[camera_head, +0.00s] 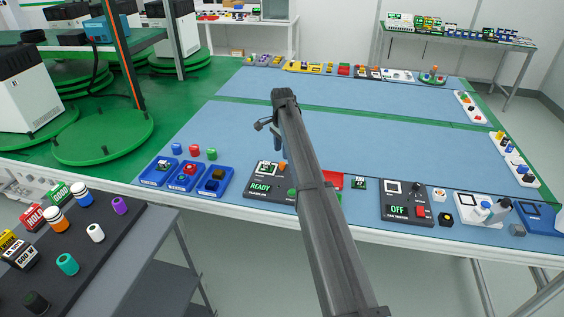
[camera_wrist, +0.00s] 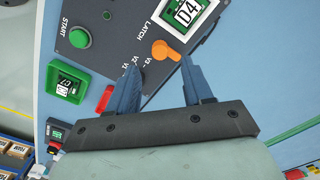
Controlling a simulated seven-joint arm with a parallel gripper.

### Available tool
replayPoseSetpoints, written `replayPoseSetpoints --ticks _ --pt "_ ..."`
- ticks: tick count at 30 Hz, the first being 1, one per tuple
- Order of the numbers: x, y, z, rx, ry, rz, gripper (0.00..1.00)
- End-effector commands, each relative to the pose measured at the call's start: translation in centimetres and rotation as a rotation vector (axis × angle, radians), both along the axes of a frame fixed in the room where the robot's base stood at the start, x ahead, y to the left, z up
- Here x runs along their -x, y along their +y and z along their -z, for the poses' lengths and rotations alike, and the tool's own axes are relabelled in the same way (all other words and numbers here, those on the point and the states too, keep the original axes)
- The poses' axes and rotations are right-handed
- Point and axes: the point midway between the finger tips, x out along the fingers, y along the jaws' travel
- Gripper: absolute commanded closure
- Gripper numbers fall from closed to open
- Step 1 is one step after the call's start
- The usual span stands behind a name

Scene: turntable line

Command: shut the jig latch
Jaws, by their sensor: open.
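The jig is a dark grey panel (camera_wrist: 115,25) with START and LATCH labels in the wrist view. The head view shows part of it, with a READY display (camera_head: 261,188). The orange latch (camera_wrist: 165,50) has a round knob and a short arm. A board tagged D4 (camera_wrist: 188,12) sits in the jig beside it. My gripper (camera_wrist: 158,62) is open, its two blue-grey fingers pointing toward the latch, with the orange arm near the right fingertip. I cannot tell whether they touch.
The green START button (camera_wrist: 79,38) is on the panel. A red piece (camera_wrist: 105,98) and a green tray tagged C7 (camera_wrist: 67,83) lie nearby. Blue bins (camera_head: 186,177) stand left of the jig, and an OFF panel (camera_head: 407,201) right. The blue mat (camera_head: 400,140) behind is mostly clear.

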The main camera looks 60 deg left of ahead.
Motion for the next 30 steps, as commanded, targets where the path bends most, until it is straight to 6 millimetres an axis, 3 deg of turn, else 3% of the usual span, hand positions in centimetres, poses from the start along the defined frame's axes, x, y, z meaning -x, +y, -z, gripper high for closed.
replayPoseSetpoints --ticks 3,12,25,30 --pt "0.0 0.0 2.2 0.001 0.001 0.000 0.49" --pt "0.0 0.0 5.5 0.000 0.000 0.000 0.49" --pt "0.0 0.0 6.1 -0.001 0.000 0.000 0.49" --pt "0.0 0.0 6.1 0.000 0.000 0.000 0.65"
